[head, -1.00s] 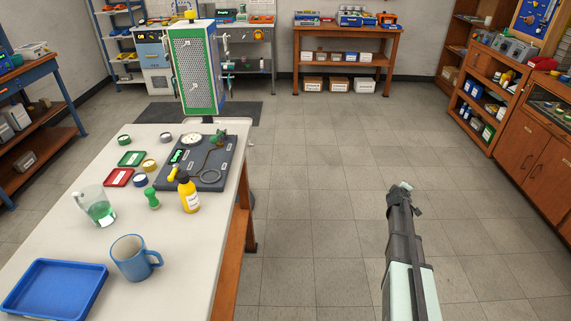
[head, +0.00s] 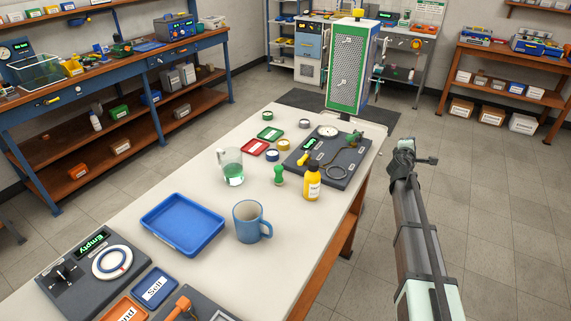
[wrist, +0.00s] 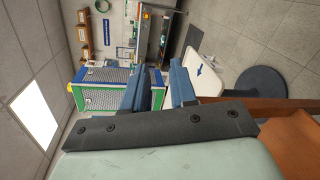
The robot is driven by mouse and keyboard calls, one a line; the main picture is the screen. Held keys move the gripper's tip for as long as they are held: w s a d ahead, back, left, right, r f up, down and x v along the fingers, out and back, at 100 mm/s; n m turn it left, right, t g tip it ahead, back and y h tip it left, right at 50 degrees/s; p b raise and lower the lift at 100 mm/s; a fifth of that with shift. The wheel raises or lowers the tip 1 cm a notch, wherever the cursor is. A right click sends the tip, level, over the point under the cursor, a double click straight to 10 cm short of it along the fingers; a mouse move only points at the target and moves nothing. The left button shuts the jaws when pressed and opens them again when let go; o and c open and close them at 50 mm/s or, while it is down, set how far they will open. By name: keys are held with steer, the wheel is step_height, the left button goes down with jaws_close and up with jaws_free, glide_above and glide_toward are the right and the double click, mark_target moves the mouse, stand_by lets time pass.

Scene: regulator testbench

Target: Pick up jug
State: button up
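The jug (head: 231,168) is clear, with green liquid in its lower part and a handle. It stands upright on the white table (head: 172,190), behind the blue tray and the blue mug. My gripper (head: 414,152) is in the air beyond the table's right edge, well apart from the jug. In the wrist view its two blue-grey fingers (wrist: 161,86) stand apart with nothing between them, so it is open and empty. The jug does not show in the wrist view.
A blue mug (head: 249,222) and a blue tray (head: 182,224) stand in front of the jug. A yellow bottle (head: 312,184), a green stamp-like piece (head: 279,175) and a dark gauge board (head: 328,154) are to its right. A green-framed perforated panel (head: 347,72) rises at the table's far end.

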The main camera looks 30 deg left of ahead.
mark_target(222, 154)
steer(key=s+a+r+n+t+y, duration=0.1)
steer(key=s+a+r+n+y, duration=0.2)
steer(key=s+a+r, duration=0.8)
steer(key=s+a+r+n+y, duration=0.2)
steer(key=s+a+n, duration=0.2)
steer(key=a, duration=1.4)
steer(key=s+a+r+n+t+y, duration=0.1)
steer(key=s+a+r+n+y, duration=0.2)
steer(key=s+a+r, duration=0.8)
steer(key=s+a+f+n+h, duration=0.1)
steer(key=s+a+f+h, duration=0.1)
steer(key=s+a+f, duration=0.35)
steer(key=s+a+f+n+h, duration=0.1)
steer(key=s+a+f, duration=0.1)
steer(key=a, duration=0.6)
steer(key=s+a+f+h, duration=0.3)
steer(key=s+f+h, duration=0.4)
steer(key=s+f, duration=0.4)
steer(key=shift+n, duration=0.3)
steer(key=f, duration=0.6)
steer(key=shift+s+a+f, duration=0.15)
steer(key=shift+s+f, duration=0.2)
steer(key=shift+w+r, duration=0.15)
steer(key=shift+w, duration=0.35)
steer(key=shift+w+d, duration=0.15)
steer(key=shift+w, duration=0.9)
steer(key=shift+w+d, duration=0.2)
steer(key=shift+w, duration=0.9)
steer(key=shift+w+d, duration=0.15)
steer(key=shift+w, duration=0.9)
